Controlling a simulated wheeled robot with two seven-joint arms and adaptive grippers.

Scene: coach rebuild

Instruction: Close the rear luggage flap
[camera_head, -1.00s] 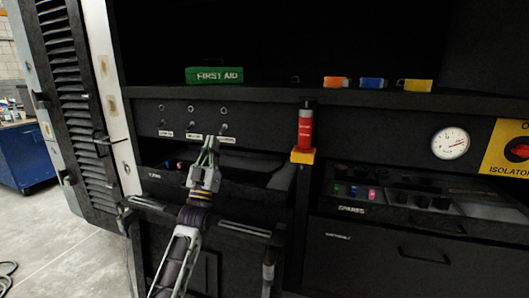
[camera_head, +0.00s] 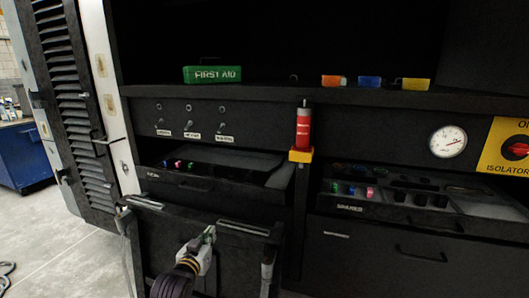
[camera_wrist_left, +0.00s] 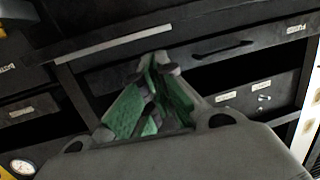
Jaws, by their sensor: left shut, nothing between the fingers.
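A black panel (camera_head: 160,238), which looks like the rear luggage flap, stands low at left of centre in the head view. Its top edge sits below and in front of the left drawer, with pale strips along it and a strut at each side. It appears to stand away from the bay; how far is unclear. My left gripper (camera_head: 209,234) is shut and empty, below the panel's top edge and in front of its face. Whether it touches is unclear. In the left wrist view its green-padded fingers (camera_wrist_left: 158,64) come together at the tips. My right gripper is out of view.
The left drawer (camera_head: 215,190) and right drawer (camera_head: 400,220) are behind. A red cylinder (camera_head: 303,130) is on the post between them. A first aid box (camera_head: 212,74) is on the shelf. A louvred door (camera_head: 68,95) stands at left. Grey floor (camera_head: 60,255) is open lower left.

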